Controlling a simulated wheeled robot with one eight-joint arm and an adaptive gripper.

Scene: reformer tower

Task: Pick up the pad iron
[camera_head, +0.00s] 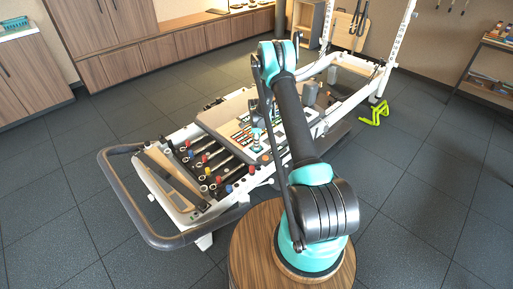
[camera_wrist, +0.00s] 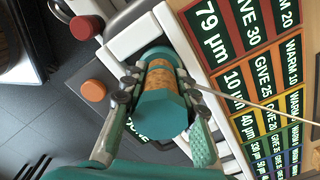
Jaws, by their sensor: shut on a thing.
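My gripper (camera_wrist: 158,88) is shut on a teal cylinder with an orange speckled band, which I take to be the pad iron (camera_wrist: 160,112). One finger lies on each side of it. A thin rod runs to the right from beside it, over the colored label board; I cannot tell whether it belongs to the held thing. In the head view my gripper (camera_head: 257,138) is low over the board on the reformer, and the held thing is too small there to make out clearly.
The colored label board (camera_wrist: 245,70) lies close beside my gripper. An orange round knob (camera_wrist: 93,90) and a red one (camera_wrist: 83,27) are at its left. The reformer frame (camera_head: 130,205) has a tray of springs (camera_head: 205,168). Open floor (camera_head: 420,200) lies to the right.

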